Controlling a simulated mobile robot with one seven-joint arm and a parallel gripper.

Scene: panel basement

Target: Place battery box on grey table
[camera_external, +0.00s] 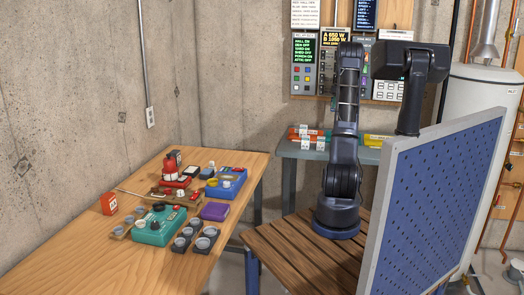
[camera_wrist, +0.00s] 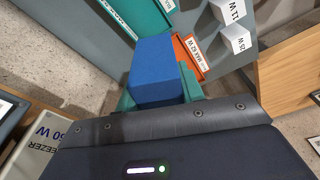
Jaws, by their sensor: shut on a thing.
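The battery box appears as a plain blue block (camera_wrist: 153,70) in the wrist view. My gripper (camera_wrist: 158,88) is shut on it, with green fingers on both sides. In the external view the gripper and the box are hidden behind the blue perforated panel. The grey table (camera_external: 300,151) stands against the back wall, left of and behind my arm. Its grey top (camera_wrist: 80,35) shows at the upper left in the wrist view, beyond the block. I cannot tell the height of the block above it.
An orange labelled piece (camera_wrist: 188,58) is close beside the block, with white labelled blocks (camera_wrist: 229,12) to the right. The blue perforated panel (camera_external: 435,205) stands at the right. A wooden table (camera_external: 75,250) holds several small devices at the left.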

